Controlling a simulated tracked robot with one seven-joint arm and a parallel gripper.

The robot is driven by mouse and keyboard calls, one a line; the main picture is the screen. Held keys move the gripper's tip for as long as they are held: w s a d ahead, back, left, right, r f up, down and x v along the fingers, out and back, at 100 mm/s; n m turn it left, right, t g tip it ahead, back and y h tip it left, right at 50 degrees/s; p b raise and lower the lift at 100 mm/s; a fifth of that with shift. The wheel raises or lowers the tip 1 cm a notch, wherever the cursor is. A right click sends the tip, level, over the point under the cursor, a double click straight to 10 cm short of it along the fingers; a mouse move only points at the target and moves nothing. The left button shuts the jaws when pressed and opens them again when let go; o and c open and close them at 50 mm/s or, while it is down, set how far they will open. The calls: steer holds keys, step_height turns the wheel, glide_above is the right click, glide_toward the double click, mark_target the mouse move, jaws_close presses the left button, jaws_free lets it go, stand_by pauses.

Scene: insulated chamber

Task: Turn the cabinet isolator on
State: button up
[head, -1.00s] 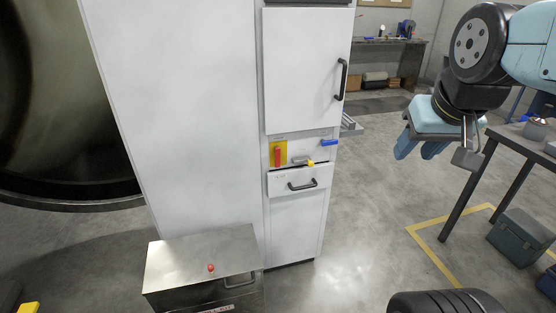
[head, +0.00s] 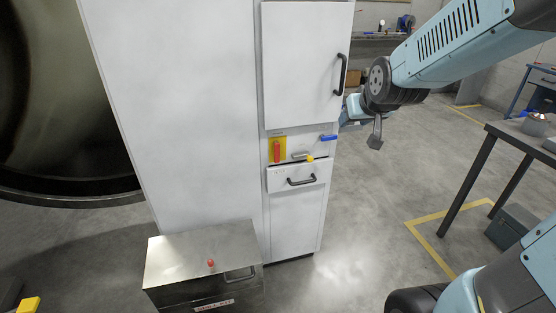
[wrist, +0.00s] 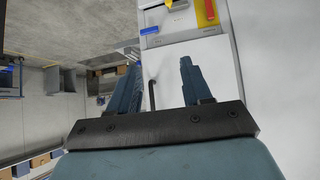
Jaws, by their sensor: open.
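The tall white cabinet (head: 295,220) carries a yellow plate (head: 284,143) with a red handle (head: 277,152), which stands upright; the task's isolator is probably this. The red handle (wrist: 206,12) and the yellow plate (wrist: 211,3) also show at the top of the wrist view. My gripper (wrist: 158,68) is open and empty. In the head view it is beside the cabinet's right edge, at about the door's lower part, its fingers mostly hidden. In the wrist view the black door handle (wrist: 152,96) shows between the fingers; whether they touch it I cannot tell.
A blue lever (head: 329,138) and a grey lever with a yellow tip (head: 303,156) sit right of the red handle. A drawer handle (head: 302,181) is below. A metal box (head: 200,255) stands before the cabinet. A table (head: 520,135) stands at right; the floor between is clear.

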steer(key=w+a+f+n+t+y, duration=0.1)
steer(key=w+a+f+t, duration=0.1)
steer(key=w+a+f, duration=0.5)
steer(key=t+y, duration=0.3)
steer(key=t, duration=0.3)
glide_toward(277, 158)
steer(key=shift+n, duration=0.3)
steer(key=x, duration=0.8)
steer(key=shift+w, duration=0.1)
jaws_close()
